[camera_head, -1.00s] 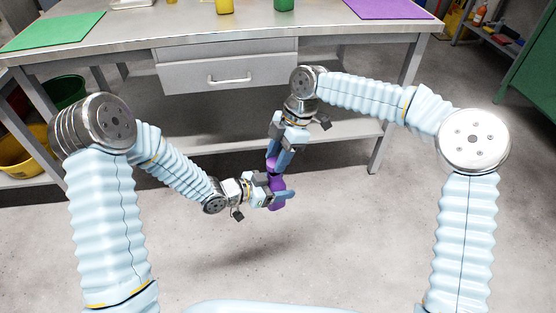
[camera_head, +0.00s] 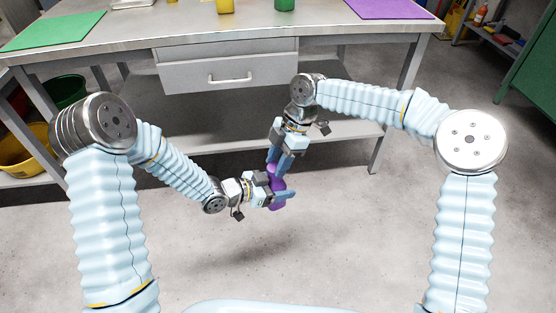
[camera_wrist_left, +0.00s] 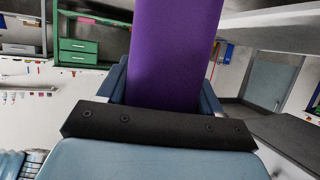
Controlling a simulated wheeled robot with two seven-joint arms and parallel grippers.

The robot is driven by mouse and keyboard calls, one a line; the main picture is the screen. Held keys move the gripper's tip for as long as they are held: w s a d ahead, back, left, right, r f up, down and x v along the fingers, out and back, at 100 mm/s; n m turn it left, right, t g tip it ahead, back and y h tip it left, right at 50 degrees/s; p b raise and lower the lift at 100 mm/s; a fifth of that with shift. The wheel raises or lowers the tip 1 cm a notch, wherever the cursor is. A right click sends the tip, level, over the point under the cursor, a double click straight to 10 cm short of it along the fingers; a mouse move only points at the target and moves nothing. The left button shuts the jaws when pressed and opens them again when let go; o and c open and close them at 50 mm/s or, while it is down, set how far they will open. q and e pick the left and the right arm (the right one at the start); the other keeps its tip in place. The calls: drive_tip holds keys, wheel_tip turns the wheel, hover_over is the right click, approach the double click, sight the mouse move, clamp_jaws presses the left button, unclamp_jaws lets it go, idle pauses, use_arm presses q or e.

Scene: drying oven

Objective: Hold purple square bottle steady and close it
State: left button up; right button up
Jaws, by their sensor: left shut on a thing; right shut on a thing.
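The purple square bottle (camera_head: 278,201) is held upright in the air in front of the workbench. My left gripper (camera_head: 285,196) is shut around its body from the left. In the left wrist view the purple bottle (camera_wrist_left: 172,55) fills the space between the blue fingers. My right gripper (camera_head: 277,165) comes down from above and is shut on the purple cap (camera_head: 275,172) at the top of the bottle. The fingers hide much of the cap, and I cannot tell whether it is seated on the bottle.
A workbench (camera_head: 130,35) with a drawer (camera_head: 228,75) and a lower shelf stands beyond the arms. On it lie a green mat (camera_head: 50,31) and a purple mat (camera_head: 388,9), with yellow and green containers at the back. Floor around the bottle is clear.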

drive_tip(key=shift+f, duration=0.6)
drive_tip(key=m, duration=0.2)
drive_tip(key=m+t, duration=0.1)
drive_tip(key=m, duration=0.1)
drive_tip(key=m+t, duration=0.1)
drive_tip(key=shift+s+r+m+y, duration=0.1)
drive_tip(key=shift+s+m+y, duration=0.2)
drive_tip(key=shift+s+m, duration=0.1)
drive_tip(key=m+t, duration=0.1)
drive_tip(key=m, duration=0.2)
drive_tip(key=shift+m+t, duration=0.4)
drive_tip(key=o, duration=1)
drive_tip(key=shift+r, duration=2.2)
